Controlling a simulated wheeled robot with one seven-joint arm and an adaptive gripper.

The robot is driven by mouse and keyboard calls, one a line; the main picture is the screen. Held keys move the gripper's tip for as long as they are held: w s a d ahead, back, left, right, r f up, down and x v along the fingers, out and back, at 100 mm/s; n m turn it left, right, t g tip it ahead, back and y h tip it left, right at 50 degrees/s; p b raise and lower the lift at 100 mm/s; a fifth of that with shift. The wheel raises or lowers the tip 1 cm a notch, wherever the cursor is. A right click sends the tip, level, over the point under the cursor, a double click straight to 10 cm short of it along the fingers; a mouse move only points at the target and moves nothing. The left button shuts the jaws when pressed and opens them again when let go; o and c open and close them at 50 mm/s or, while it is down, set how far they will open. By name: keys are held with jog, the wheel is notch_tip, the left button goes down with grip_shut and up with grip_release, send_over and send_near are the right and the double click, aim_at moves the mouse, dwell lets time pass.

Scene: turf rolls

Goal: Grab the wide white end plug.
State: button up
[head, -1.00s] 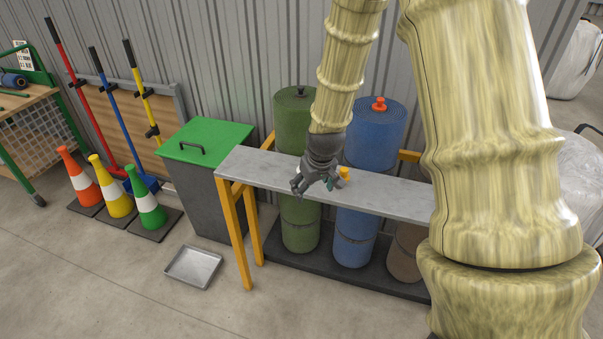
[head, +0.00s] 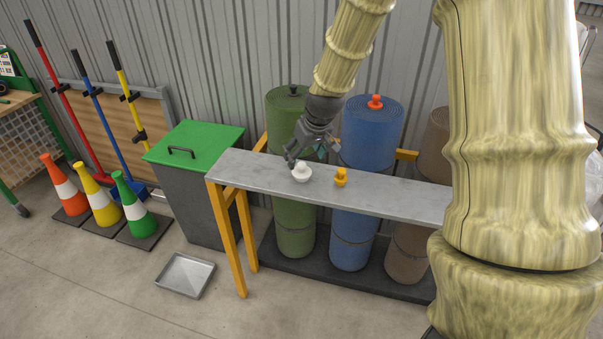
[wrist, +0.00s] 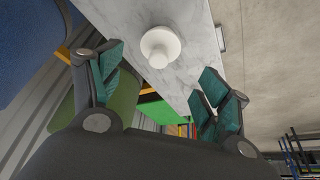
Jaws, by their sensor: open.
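The wide white end plug (head: 301,173) stands on the grey shelf top (head: 240,170), left of a yellow plug (head: 341,177). It also shows in the wrist view (wrist: 160,46), apart from the fingers and beyond their tips. My gripper (head: 300,155) is just behind and above the white plug in the head view. In the wrist view my gripper (wrist: 158,85) is open and empty, with its teal-padded fingers spread wide.
Behind the shelf stand a green roll (head: 287,104) with a dark plug, a blue roll (head: 371,130) with an orange plug (head: 375,102), and a brown roll (head: 434,145). A green-lidded bin (head: 200,145) stands left of the shelf. A metal tray (head: 185,275) lies on the floor.

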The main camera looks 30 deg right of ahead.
aim_at(302, 164)
jog(key=shift+p+x, duration=0.35)
jog(key=shift+x, duration=2.55)
jog(key=shift+d, duration=0.15)
jog(key=shift+c, duration=0.3)
jog(key=c, duration=1)
